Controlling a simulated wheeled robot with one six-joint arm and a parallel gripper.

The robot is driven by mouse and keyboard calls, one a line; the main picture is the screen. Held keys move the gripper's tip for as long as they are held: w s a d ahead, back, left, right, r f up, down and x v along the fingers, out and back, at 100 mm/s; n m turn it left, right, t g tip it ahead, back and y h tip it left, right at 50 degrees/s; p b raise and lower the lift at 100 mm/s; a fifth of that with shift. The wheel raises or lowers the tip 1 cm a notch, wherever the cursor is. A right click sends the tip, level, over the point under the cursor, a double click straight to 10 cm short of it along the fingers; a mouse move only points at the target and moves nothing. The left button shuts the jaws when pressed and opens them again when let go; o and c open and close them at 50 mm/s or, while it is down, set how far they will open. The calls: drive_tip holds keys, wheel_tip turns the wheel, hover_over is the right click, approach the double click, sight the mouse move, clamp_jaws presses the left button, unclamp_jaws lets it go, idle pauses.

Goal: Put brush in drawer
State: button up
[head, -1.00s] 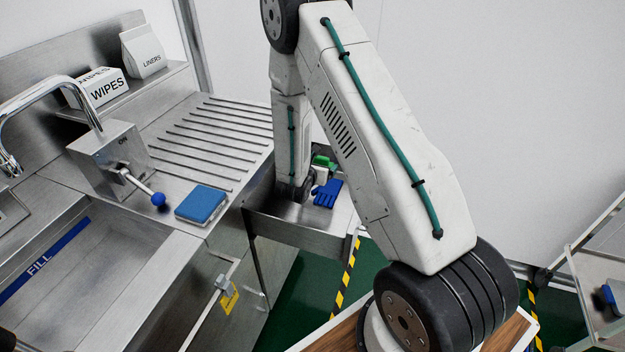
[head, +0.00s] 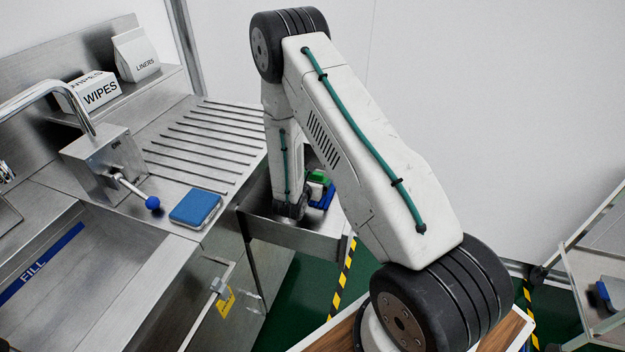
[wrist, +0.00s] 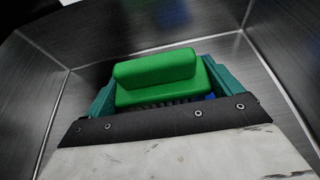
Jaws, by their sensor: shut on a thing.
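The green brush (wrist: 155,70) with dark bristles sits between the teal fingers of my gripper (wrist: 160,90) in the wrist view. My gripper is shut on it. In the head view a green part of the brush (head: 317,177) shows beside my wrist, which hides most of the gripper. Brush and gripper are inside or just over an open-topped metal bin (head: 290,235) at the right end of the counter; its walls surround them in the wrist view. I cannot tell whether this bin is the drawer, or whether the brush touches its floor.
A blue glove (head: 322,196) is in the bin beside my wrist. A blue sponge-like block (head: 196,208) lies on the counter near a blue-knobbed lever (head: 152,202). A front panel with a handle carries a yellow tag (head: 226,300). A cart (head: 598,285) stands at the right.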

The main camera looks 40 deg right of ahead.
drive_tip(key=shift+f, duration=0.15)
drive_tip(key=o, duration=0.7)
